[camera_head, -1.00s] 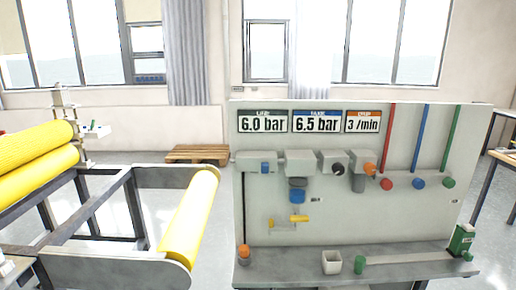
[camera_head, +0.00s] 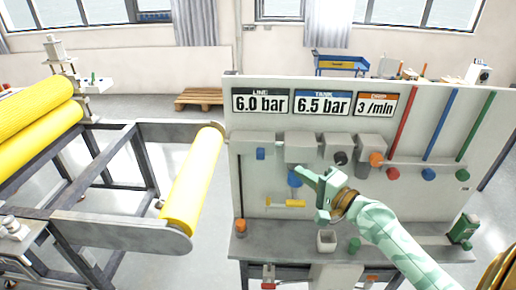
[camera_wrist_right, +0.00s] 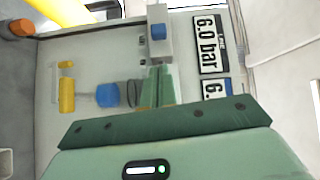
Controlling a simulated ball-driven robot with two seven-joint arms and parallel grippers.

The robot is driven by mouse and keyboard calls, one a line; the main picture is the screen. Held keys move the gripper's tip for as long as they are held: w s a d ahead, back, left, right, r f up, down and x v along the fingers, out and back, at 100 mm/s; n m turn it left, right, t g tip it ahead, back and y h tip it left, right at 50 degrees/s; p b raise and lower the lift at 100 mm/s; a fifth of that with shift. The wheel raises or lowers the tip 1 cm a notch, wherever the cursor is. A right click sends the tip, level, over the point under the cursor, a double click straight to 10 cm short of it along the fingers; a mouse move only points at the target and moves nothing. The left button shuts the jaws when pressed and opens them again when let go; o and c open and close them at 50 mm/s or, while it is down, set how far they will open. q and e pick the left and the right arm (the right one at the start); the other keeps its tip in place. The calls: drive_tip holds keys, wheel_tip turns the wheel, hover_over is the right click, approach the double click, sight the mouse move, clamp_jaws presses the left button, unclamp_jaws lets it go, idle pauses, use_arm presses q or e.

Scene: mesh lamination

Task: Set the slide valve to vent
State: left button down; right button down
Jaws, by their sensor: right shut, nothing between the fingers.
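Which fitting is the slide valve is not labelled legibly. A small blue square piece (camera_head: 260,153) sits on the grey block at the panel's upper left; it also shows in the right wrist view (camera_wrist_right: 158,32). A blue round bowl (camera_head: 294,178) hangs under the second block, also seen in the right wrist view (camera_wrist_right: 107,95). A yellow lever (camera_head: 290,203) is below it, seen too in the right wrist view (camera_wrist_right: 67,95). My right gripper (camera_head: 303,171) is shut and empty in front of the panel, partly covering the bowl. Contact cannot be told. My left gripper is out of view.
The panel (camera_head: 400,125) reads 6.0 bar, 6.5 bar and 3 /min. Red (camera_head: 393,174), blue (camera_head: 429,174) and green (camera_head: 462,174) knobs line its right. A yellow roller (camera_head: 192,180) is at the left.

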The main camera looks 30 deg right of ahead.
sight(265, 152)
drive_tip(key=shift+m, duration=0.7)
drive_tip(key=x, duration=0.3)
drive_tip(key=p+x, duration=0.1)
drive_tip(key=x, duration=0.5)
drive_tip(key=shift+w+a, duration=0.3)
drive_tip(key=shift+a, duration=0.1)
